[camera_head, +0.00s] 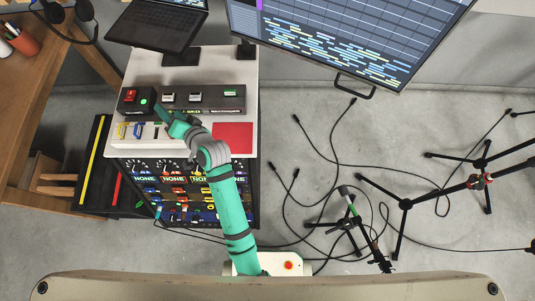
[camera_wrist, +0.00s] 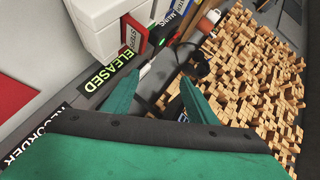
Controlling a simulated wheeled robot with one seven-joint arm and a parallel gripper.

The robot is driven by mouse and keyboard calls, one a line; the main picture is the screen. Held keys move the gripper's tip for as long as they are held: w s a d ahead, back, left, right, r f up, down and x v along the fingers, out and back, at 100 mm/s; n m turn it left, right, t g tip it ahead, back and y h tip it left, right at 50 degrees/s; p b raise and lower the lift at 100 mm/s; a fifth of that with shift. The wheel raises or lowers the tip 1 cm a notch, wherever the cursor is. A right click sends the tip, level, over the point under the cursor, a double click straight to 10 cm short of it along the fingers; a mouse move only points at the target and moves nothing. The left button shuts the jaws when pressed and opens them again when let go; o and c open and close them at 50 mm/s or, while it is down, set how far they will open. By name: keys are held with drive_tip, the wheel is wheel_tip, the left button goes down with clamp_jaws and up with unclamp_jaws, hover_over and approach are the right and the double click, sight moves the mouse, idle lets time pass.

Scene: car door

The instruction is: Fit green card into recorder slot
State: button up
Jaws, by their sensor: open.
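The black recorder unit (camera_head: 205,98) lies across the pale top of the rack in the head view. A small green-labelled part (camera_head: 230,93) is at its right end. A white holder (camera_head: 130,134) with thin coloured cards stands in front, to the left; it also shows in the wrist view (camera_wrist: 93,22). My gripper (camera_head: 166,117) is open, low between holder and recorder. In the wrist view its fingertips (camera_wrist: 160,77) are apart, with a small pale piece near the left tip. Contact cannot be told.
A red pad (camera_head: 232,138) lies right of my arm. A black box with a red block (camera_head: 131,97) and green light is left of the recorder. A laptop (camera_head: 157,25) and large monitor (camera_head: 340,40) stand behind. Cables and stands cover the right floor.

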drive_tip(key=s+d+f+t+h, duration=0.1)
drive_tip(key=s+d, duration=0.2)
drive_tip(key=s+d+f+m+t+h, duration=0.1)
drive_tip(key=s+d+f+h, duration=0.1)
drive_tip(key=s+d, duration=0.1)
drive_tip(key=s+d+f+m+t+h, duration=0.1)
drive_tip(key=s+d, duration=0.2)
drive_tip(key=d, duration=0.2)
drive_tip(key=shift+s+d+f+h, duration=0.2)
drive_tip(key=shift+s+f+h, duration=0.1)
drive_tip(key=shift+f, duration=0.1)
drive_tip(key=s+d+r+n+t+h, duration=0.1)
drive_tip(key=s+d+r+n+h, duration=0.1)
drive_tip(key=s+d, duration=0.8)
drive_tip(key=s+d+r+n+t+h, duration=0.1)
drive_tip(key=s+d+r+n+h, duration=0.2)
drive_tip(key=s+d, duration=0.7)
wheel_tip(320, 180, up, 2)
drive_tip(key=s, duration=0.2)
drive_tip(key=shift+s+h, duration=0.35)
drive_tip(key=shift+h, duration=0.05)
